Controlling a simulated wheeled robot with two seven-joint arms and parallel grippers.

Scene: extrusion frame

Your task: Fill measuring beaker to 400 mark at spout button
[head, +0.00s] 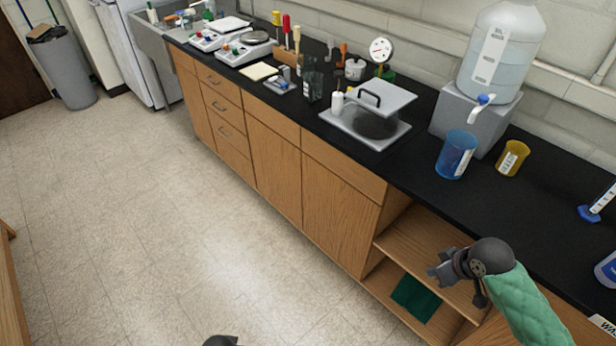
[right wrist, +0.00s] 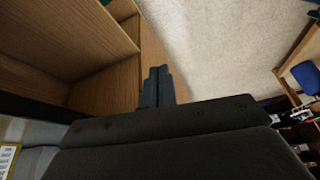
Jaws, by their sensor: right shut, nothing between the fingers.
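A blue translucent beaker (head: 456,155) with a white scale label stands upright on the black counter, in front of the grey block and close to the spout (head: 484,100) of the large water jug (head: 500,50). A smaller amber beaker (head: 512,158) stands to its right. I cannot read any level in either. My right gripper (head: 436,270) is in front of the open shelves, below the counter edge and apart from the beakers. In the right wrist view its fingers (right wrist: 157,86) are together and empty.
The black counter (head: 450,205) is clear in front of the beakers. A blue-based cylinder (head: 590,213) stands at right. Open shelves (head: 420,245) hold a green cloth (head: 416,297). The floor (head: 150,220) is free.

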